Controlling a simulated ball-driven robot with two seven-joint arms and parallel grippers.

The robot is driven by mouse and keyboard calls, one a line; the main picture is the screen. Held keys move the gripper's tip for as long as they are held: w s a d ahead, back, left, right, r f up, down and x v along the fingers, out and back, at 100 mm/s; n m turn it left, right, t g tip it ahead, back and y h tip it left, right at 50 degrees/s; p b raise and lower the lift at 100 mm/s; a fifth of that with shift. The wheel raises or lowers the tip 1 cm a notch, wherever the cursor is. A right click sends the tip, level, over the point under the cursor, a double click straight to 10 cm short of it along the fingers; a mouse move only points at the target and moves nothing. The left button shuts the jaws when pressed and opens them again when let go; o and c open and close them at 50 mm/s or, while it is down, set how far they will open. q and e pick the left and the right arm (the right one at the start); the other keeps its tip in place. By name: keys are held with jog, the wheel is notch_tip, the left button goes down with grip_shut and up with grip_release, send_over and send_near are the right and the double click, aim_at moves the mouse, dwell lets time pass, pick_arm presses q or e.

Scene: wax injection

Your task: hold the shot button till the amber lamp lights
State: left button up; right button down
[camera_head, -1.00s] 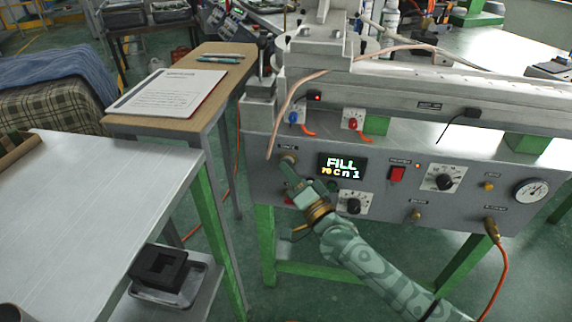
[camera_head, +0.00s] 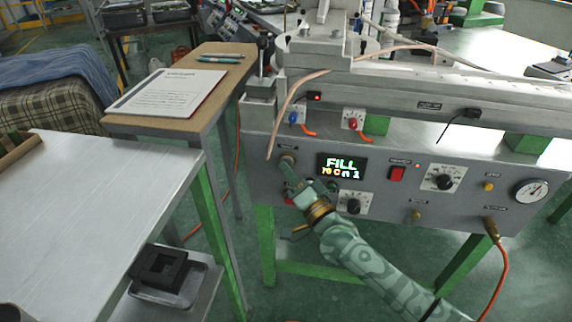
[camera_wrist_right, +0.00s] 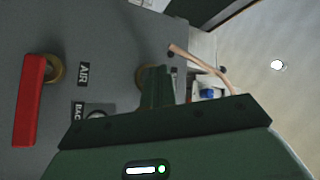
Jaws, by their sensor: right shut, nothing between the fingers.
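My right gripper (camera_head: 289,168) reaches up from the lower right to the left end of the grey control panel (camera_head: 385,200). Its fingers are shut and empty. The tips are at a round brass-rimmed button (camera_head: 288,155) under a small label too small to read; I take it for the shot button. In the right wrist view the shut fingers (camera_wrist_right: 157,88) cover much of this button (camera_wrist_right: 146,74), so whether they press it is hidden. A yellow-amber round piece (camera_head: 489,186), perhaps the amber lamp, looks unlit at the panel's right. My left gripper is out of view.
A red lever (camera_wrist_right: 29,100) by an AIR label shows in the wrist view. A metal table (camera_head: 95,200) stands at left.

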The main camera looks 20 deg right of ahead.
dwell(0.6)
pick_arm(q)
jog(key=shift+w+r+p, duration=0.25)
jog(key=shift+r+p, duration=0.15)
jog(key=shift+p, duration=0.1)
pick_arm(e)
jog(key=shift+s+a, duration=0.5)
jog(key=shift+s, duration=0.25)
pick_arm(q)
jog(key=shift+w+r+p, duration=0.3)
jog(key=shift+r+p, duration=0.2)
jog(key=shift+p, duration=0.1)
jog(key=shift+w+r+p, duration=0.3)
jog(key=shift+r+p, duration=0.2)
jog(key=shift+p, duration=0.1)
pick_arm(e)
jog(key=s+a, duration=0.2)
jog(key=s, duration=0.2)
jog(key=shift+s+a, duration=0.1)
jog(key=shift+a, duration=0.3)
